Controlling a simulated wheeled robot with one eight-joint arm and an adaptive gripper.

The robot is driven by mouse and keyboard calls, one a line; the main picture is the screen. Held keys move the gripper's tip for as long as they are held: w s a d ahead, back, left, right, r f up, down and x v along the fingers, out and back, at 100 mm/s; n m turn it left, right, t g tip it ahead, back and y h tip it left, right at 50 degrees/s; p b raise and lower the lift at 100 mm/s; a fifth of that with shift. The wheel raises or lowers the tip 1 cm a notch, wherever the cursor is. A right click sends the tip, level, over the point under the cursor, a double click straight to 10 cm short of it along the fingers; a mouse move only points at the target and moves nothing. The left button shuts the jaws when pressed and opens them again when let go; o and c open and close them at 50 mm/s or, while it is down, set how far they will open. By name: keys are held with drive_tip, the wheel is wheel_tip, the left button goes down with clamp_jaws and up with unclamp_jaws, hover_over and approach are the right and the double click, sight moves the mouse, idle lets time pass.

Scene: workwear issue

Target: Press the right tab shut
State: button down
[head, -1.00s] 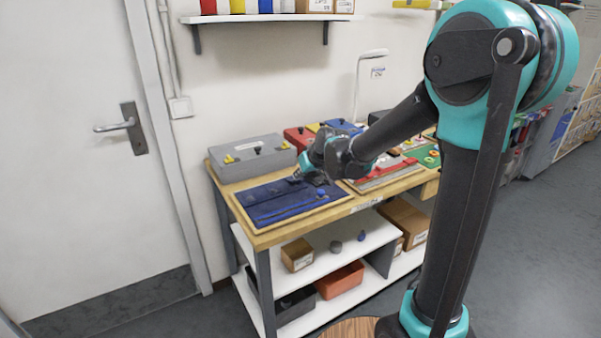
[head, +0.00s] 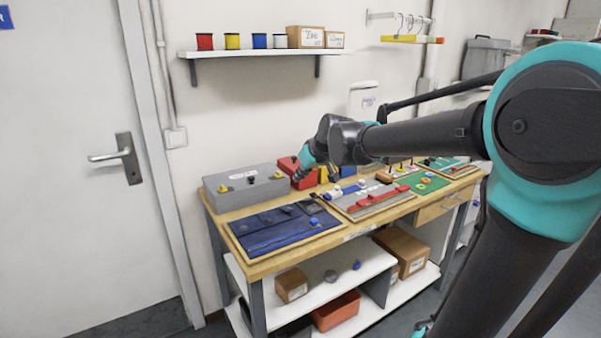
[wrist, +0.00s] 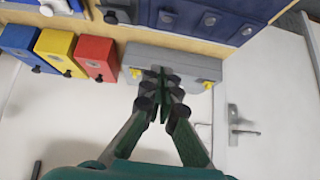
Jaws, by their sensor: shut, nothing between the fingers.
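A blue fabric panel (head: 283,236) lies on a board on the workbench, with several small tabs and round studs along its back edge. Its right tab (head: 313,208) is a dark patch at the back right corner; I cannot tell if it lies fully flat. In the wrist view the panel (wrist: 232,22) crosses the top edge, its studs facing up and its far end cut off. My gripper (head: 300,174) is shut and empty, in the air above and behind that corner. In the wrist view its fingertips (wrist: 163,74) meet in front of a grey case, apart from the panel.
The grey case (head: 245,190) with yellow latches stands behind the panel. Red (wrist: 95,57), yellow (wrist: 60,50) and blue (wrist: 20,42) boxes stand beside it. A grey board with red strips (head: 370,203) lies to the right. A shelf (head: 260,52) hangs above.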

drive_tip(key=s+d+f+m+g+h, duration=0.2)
drive_tip(key=s+d+f+m+h, duration=0.4)
drive_tip(key=s+d+f, duration=1.8)
drive_tip(key=w+a+r+n+y, duration=0.4)
drive_tip(key=w+a+r+n, duration=0.2)
drive_tip(key=w+a+r, duration=1.9)
hover_over(290, 210)
drive_tip(key=w, duration=0.1)
drive_tip(key=f, duration=0.9)
drive_tip(key=shift+w+a, duration=0.15)
drive_tip(key=shift+a, duration=0.25)
drive_tip(key=f, duration=0.3)
drive_tip(key=shift+s+d, duration=0.3)
drive_tip(key=shift+s, duration=0.1)
drive_tip(key=shift+s+f, duration=0.1)
drive_tip(key=shift+f, duration=0.2)
drive_tip(key=shift+d, duration=0.1)
